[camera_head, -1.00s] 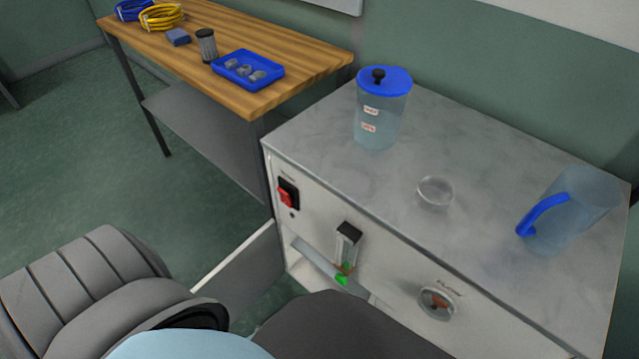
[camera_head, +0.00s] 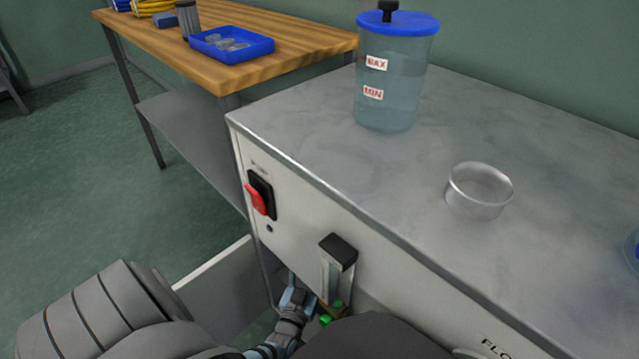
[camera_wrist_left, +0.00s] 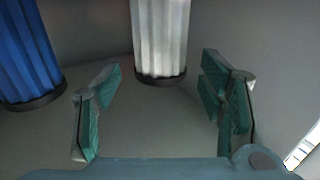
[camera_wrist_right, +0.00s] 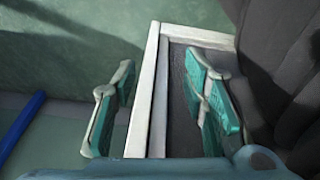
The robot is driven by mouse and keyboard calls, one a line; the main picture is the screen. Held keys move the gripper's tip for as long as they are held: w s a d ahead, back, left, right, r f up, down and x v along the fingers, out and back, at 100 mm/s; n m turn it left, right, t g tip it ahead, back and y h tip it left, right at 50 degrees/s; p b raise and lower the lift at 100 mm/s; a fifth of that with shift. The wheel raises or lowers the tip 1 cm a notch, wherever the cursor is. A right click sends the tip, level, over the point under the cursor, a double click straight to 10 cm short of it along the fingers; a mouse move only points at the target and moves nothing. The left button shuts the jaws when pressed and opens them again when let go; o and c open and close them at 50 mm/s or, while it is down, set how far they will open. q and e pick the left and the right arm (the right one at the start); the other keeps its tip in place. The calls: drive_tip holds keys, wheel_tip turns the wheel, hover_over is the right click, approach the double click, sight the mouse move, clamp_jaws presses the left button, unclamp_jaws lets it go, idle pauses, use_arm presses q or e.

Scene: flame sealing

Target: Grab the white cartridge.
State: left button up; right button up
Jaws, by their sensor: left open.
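The white cartridge (camera_wrist_left: 160,38) is ribbed and stands upright with a dark base ring in the left wrist view; its top is cut off. My left gripper (camera_wrist_left: 162,92) is open, with its green-padded fingers on either side and just short of the cartridge. I cannot tell any contact. A blue cartridge (camera_wrist_left: 28,55) with a dark base stands to the left, outside the fingers. My right gripper (camera_wrist_right: 163,85) is open and empty, above a white-edged panel in the right wrist view. In the head view, grey and pale blue arm parts show at the cabinet front; no fingertips are clear there.
The cabinet (camera_head: 310,165) has a red switch (camera_head: 258,198), a flow gauge (camera_head: 336,265) and an open front panel (camera_head: 215,275). A wooden table (camera_head: 290,40) with a blue tray (camera_head: 232,54) is behind left.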

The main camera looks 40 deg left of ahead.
use_arm(q)
drive_tip(key=b+x, duration=0.1)
drive_tip(key=x, duration=0.2)
drive_tip(key=shift+w+a+f, duration=0.1)
drive_tip(key=shift+a, duration=0.05)
drive_tip(key=shift+w, duration=0.25)
drive_tip(key=c, duration=1.2)
use_arm(e)
drive_tip(key=v, duration=0.3)
drive_tip(key=shift+a+r, duration=0.15)
drive_tip(key=shift+r, duration=0.05)
drive_tip(key=shift+w, duration=0.1)
